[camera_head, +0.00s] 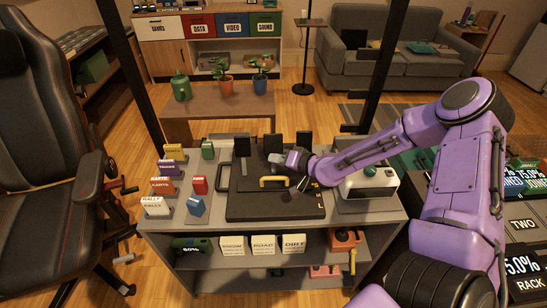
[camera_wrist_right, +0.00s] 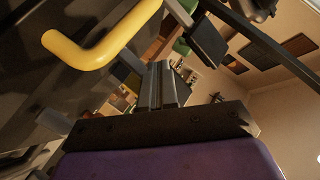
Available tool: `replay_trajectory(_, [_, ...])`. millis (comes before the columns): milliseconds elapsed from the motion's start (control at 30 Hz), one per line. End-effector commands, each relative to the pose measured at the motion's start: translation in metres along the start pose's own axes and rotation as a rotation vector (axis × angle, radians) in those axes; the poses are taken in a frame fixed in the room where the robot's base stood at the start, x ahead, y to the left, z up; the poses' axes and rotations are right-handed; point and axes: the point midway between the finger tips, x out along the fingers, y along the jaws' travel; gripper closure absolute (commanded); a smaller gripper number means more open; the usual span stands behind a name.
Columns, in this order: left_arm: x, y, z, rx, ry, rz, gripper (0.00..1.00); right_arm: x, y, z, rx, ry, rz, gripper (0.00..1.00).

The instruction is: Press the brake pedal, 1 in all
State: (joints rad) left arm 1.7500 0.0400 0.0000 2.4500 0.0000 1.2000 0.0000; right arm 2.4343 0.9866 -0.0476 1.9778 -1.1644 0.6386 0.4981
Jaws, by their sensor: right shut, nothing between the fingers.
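Three dark upright pedal pads stand at the back of the black base plate (camera_head: 245,208): a left pad (camera_head: 242,146), a middle pad (camera_head: 272,143) and a right pad (camera_head: 304,139). No label shows which is the brake. My right gripper (camera_head: 276,159) is shut and empty, just in front of the middle pad; I cannot tell whether it touches. Its closed fingers (camera_wrist_right: 162,85) show in the right wrist view, with a dark pad (camera_wrist_right: 208,45) beyond them. A yellow handle (camera_head: 274,182) lies just below the gripper and also shows in the wrist view (camera_wrist_right: 95,50). My left gripper is out of view.
Several small coloured boxes, including a red one (camera_head: 199,185), stand left of the plate. A white device (camera_head: 369,184) sits to its right. Black posts rise on both sides. The shelf below holds white boxes (camera_head: 263,245). A black chair (camera_head: 40,150) stands at left.

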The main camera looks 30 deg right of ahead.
Motion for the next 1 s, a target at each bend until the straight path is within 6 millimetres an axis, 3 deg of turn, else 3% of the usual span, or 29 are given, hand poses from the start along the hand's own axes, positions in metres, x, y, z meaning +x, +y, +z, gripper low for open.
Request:
replay_trajectory(467, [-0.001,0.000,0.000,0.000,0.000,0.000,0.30,0.000,-0.001,-0.003,0.000,0.005,-0.001,1.00])
replay_trajectory(1000, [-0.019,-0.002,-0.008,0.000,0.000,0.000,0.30,-0.018,-0.013,0.011,0.000,0.003,0.000,1.00])
